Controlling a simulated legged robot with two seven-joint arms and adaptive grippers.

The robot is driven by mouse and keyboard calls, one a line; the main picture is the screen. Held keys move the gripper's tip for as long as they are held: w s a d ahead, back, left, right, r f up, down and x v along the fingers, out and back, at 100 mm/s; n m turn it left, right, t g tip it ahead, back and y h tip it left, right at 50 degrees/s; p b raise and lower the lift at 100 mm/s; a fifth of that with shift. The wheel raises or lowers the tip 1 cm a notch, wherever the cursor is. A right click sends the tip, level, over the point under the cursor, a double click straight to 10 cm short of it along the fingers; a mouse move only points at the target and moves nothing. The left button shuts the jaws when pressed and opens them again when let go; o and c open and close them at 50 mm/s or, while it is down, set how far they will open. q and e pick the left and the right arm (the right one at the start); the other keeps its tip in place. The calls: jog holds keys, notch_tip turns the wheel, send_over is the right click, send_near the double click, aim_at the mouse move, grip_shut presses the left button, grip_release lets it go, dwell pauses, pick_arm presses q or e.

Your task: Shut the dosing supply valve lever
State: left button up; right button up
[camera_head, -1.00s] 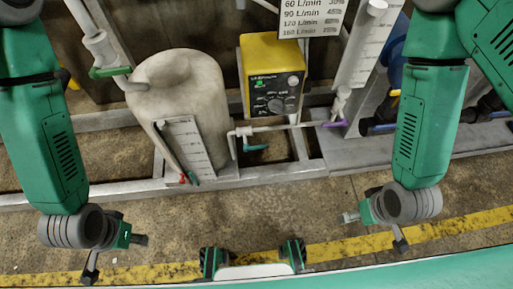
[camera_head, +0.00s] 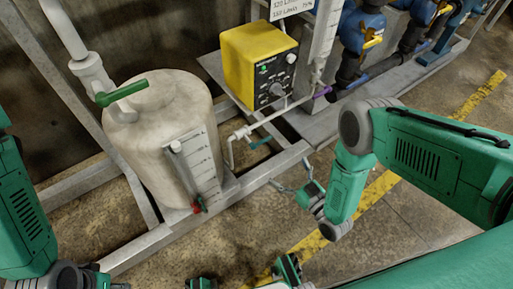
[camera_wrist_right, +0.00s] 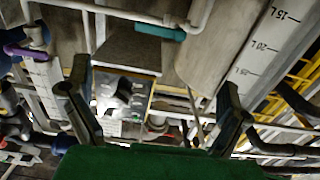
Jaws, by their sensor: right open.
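Several valve levers are in the head view; no label shows which is the dosing supply one. A teal lever (camera_head: 261,144) sits on the white pipe between tank and yellow pump, and it also shows in the right wrist view (camera_wrist_right: 160,31). A purple lever (camera_head: 322,92) is right of the pump; it shows at left in the wrist view (camera_wrist_right: 22,50). A green lever (camera_head: 121,91) is above the tank. My right gripper (camera_head: 291,182) is open and empty, below and right of the teal lever, apart from it. My left gripper (camera_head: 108,283) is mostly cut off at bottom left.
The pale tank (camera_head: 160,135) has a gauge with a red lever (camera_head: 197,207) at its base. The yellow pump (camera_head: 257,62) stands behind the pipe. A grey frame rail (camera_head: 262,178) runs in front. Blue valves (camera_head: 362,28) stand at upper right. The floor in front is open.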

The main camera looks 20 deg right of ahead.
jog(key=w, duration=0.1)
jog(key=b, duration=0.2)
send_near(262, 142)
jog(key=w, duration=0.2)
jog(key=x, duration=0.2)
jog(key=b+x, duration=0.1)
jog(key=x, duration=0.4)
jog(key=shift+w+a+b, duration=0.15)
jog(key=shift+a+b, duration=0.2)
jog(key=shift+a, duration=0.15)
jog(key=shift+w+d, duration=0.1)
jog(key=shift+w, duration=0.1)
jog(key=shift+w+d, duration=0.15)
jog(key=shift+d, duration=0.1)
pick_arm(q)
jog(key=f, duration=0.1)
jog(key=d+f, duration=0.1)
jog(key=f, duration=0.1)
jog(key=shift+f, duration=0.2)
pick_arm(e)
jog(key=shift+a, duration=0.1)
jog(key=shift+a, duration=0.3)
jog(key=c, duration=1.7)
pick_arm(q)
jog(key=shift+a+f, duration=0.15)
jog(key=shift+a, duration=0.05)
pick_arm(e)
jog(key=shift+d, duration=0.1)
